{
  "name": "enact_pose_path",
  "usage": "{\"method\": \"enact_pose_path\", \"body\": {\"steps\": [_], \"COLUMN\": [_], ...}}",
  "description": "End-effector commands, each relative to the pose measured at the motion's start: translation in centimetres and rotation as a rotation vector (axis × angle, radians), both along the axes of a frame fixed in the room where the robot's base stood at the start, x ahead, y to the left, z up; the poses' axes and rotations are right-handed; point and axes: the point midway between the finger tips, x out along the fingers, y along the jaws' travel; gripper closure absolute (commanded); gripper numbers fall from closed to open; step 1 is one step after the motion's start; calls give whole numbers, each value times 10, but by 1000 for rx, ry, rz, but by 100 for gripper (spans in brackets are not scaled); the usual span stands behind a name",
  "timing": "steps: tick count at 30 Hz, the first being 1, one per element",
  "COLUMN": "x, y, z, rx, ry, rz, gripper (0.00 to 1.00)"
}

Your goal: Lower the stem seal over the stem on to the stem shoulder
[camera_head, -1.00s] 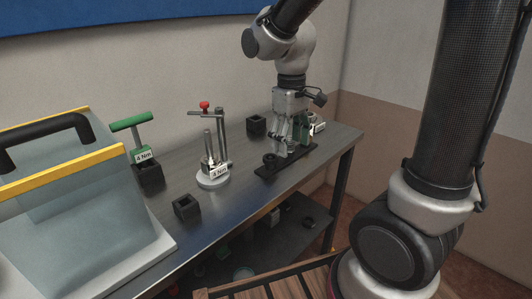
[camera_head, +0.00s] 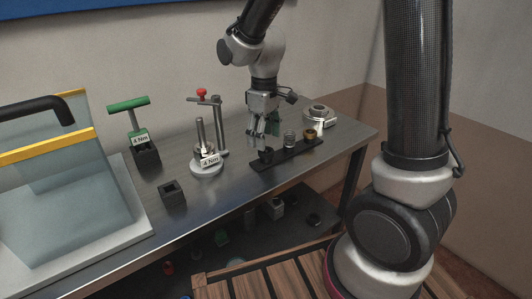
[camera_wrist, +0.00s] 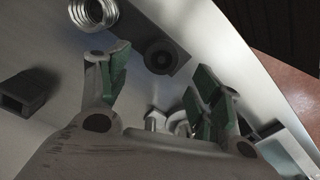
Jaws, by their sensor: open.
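A black ring-like part (camera_head: 266,155), which looks like the stem seal, sits at the left end of a dark strip tray (camera_head: 284,157). It also shows in the wrist view (camera_wrist: 160,56), out ahead between my fingertips. My gripper (camera_head: 264,133) is open and empty just behind and above that end; its green-padded fingers are spread in the wrist view (camera_wrist: 158,75). The stem shoulder is too small to make out.
A silver ribbed ring (camera_head: 290,138) and a brass-coloured part (camera_head: 309,135) sit on the same tray. A post with a red-knobbed arm (camera_head: 203,93) stands beside the stem. A green T-handle tool (camera_head: 130,105), a black block (camera_head: 172,192) and a clear-walled case (camera_head: 50,170) are further left.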

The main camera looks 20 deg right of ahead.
Motion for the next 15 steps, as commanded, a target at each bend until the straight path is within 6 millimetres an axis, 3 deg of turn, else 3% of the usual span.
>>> {"method": "enact_pose_path", "body": {"steps": [6,15], "x": [-5,-4], "y": [-4,-3], "z": [-33,-39], "rx": [-2,0], "ry": [4,0], "rz": [-1,-1], "gripper": [35,35]}}
